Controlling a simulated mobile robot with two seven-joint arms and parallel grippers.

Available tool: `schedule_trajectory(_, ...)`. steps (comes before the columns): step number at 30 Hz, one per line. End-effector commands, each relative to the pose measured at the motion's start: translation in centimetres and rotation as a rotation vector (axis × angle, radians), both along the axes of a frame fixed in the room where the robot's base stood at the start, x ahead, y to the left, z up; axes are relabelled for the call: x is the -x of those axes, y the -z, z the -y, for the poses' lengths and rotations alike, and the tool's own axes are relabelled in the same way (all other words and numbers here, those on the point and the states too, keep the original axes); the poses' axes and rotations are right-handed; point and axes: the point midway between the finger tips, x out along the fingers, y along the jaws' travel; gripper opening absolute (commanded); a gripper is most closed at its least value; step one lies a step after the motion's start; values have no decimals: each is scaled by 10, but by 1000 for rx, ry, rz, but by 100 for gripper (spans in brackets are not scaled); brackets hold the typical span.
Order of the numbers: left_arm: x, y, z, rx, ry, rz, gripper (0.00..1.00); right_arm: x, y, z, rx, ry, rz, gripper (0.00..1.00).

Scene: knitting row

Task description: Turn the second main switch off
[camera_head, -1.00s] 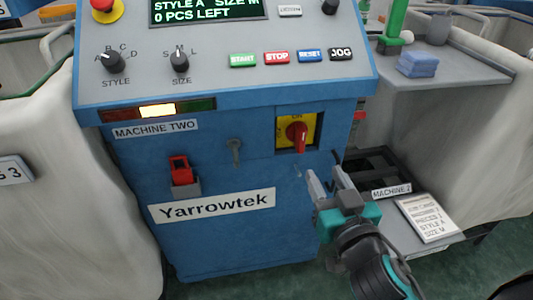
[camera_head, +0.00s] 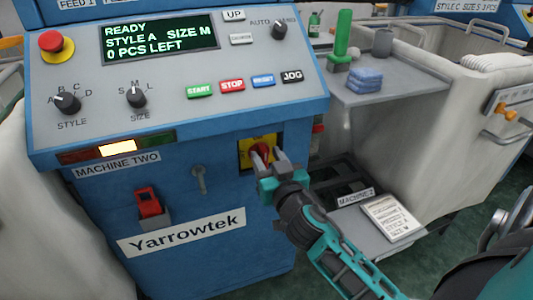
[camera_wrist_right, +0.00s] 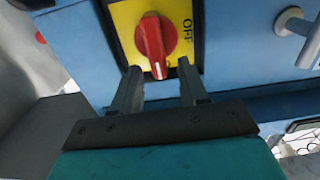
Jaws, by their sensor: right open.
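The main switch of machine two is a red knob (camera_head: 261,152) on a yellow plate (camera_head: 244,152), set in the blue front panel. In the right wrist view the red knob (camera_wrist_right: 155,40) has its narrow end between the fingertips, and "OFF" is printed to its right on the plate. My right gripper (camera_head: 270,163) is open at the switch and partly hides it in the head view. In the right wrist view the gripper (camera_wrist_right: 158,72) has one finger on each side of the knob's end, with gaps showing; contact is not visible. My left gripper is not in view.
Above are the display (camera_head: 160,38), a red stop button (camera_head: 51,42), and a row with START (camera_head: 199,91). A key-like handle (camera_head: 199,180) and a red lever (camera_head: 148,203) sit left of the switch. A side table (camera_head: 385,90) and a lower shelf (camera_head: 345,232) stand at right.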

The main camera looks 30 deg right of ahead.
Motion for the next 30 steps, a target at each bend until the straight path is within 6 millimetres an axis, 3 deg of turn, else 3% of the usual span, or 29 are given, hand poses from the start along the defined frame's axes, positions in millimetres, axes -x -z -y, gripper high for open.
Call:
schedule_trajectory(13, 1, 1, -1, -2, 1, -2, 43, -9, 0, 2, -1, 0, -1, 44)
schedule_trajectory(26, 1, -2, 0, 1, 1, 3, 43, -9, 0, 2, -1, 0, -1, 2)
schedule_trajectory(30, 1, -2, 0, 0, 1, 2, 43, -9, 0, 2, -1, 0, -1, 0)
